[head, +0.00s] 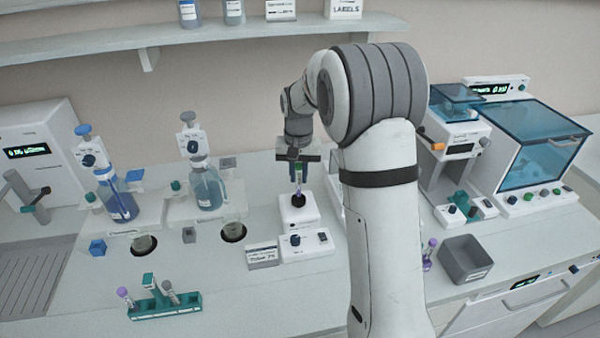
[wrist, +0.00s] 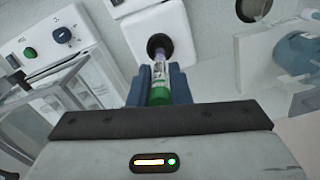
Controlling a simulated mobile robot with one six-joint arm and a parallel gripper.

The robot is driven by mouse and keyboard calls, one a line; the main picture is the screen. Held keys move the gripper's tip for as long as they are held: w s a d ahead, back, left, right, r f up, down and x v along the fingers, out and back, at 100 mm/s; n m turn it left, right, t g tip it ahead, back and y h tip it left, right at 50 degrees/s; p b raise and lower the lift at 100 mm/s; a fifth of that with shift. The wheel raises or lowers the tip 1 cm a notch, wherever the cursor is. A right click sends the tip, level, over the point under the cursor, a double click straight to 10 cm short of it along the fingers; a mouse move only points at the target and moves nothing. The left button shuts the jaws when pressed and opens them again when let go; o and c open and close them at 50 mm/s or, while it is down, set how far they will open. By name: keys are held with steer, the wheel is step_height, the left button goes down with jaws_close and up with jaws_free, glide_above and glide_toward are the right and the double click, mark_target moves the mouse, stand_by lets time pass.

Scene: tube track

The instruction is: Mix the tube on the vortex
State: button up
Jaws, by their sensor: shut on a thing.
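My gripper (head: 298,165) is shut on a tube (head: 298,179), held upright with its green cap up between the fingers. In the wrist view my gripper (wrist: 160,88) holds the same tube (wrist: 159,80), with a green cap near me and purple at the far end. The vortex mixer (head: 297,225) is a white box with a black cup on top, directly below the tube. In the wrist view the black cup (wrist: 158,42) lies at the tube's lower end. I cannot tell whether the tube bottom touches the cup or sits just above it.
A teal rack (head: 165,306) with tubes stands at the front left. A grey bin (head: 466,259) stands right of my arm, with a purple-capped tube (head: 428,250) beside it. Dispenser bottles (head: 208,188) stand left of the mixer. A label card (head: 262,255) stands at its front left.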

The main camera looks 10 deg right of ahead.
mark_target(299, 164)
steer(key=shift+f, duration=0.15)
steer(key=shift+f+b, duration=0.3)
steer(key=shift+f, duration=0.2)
stand_by(0.5)
steer(key=shift+f+b, duration=0.2)
steer(key=shift+b, duration=0.1)
steer(key=shift+f+b, duration=0.3)
steer(key=shift+f, duration=0.1)
stand_by(1.6)
stand_by(3.5)
steer(key=shift+r+p, duration=2.35)
steer(key=shift+r, duration=1.2)
